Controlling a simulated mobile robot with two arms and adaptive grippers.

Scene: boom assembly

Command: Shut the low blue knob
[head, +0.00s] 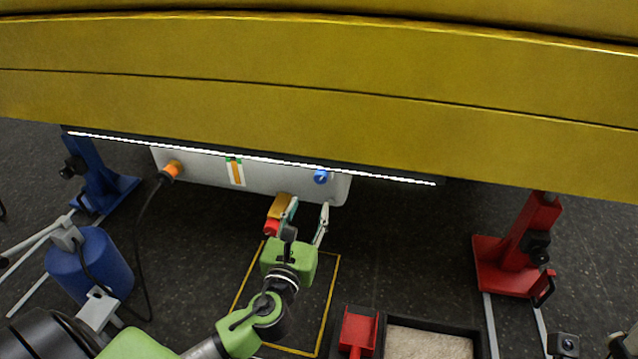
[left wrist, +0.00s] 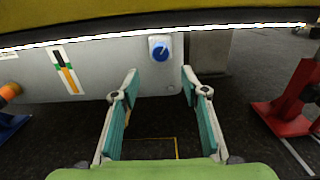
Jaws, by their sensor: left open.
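The low blue knob (head: 321,177) sits on the right part of a pale grey panel (head: 205,172) under the yellow boom. In the left wrist view the blue knob (left wrist: 160,50) is round with a white pointer mark tilted up to the right. My left gripper (head: 309,204) is open and empty, below and in front of the knob, apart from it. In the left wrist view the left gripper's fingers (left wrist: 158,82) stand spread with the knob beyond and between them. My right gripper is not in view.
The yellow boom (head: 300,70) hangs low across the top, with a bright light strip (head: 250,158) beneath. An orange plug (head: 172,168) with black cable is on the panel's left. A red stand (head: 510,255) is right, a blue cylinder (head: 95,265) left.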

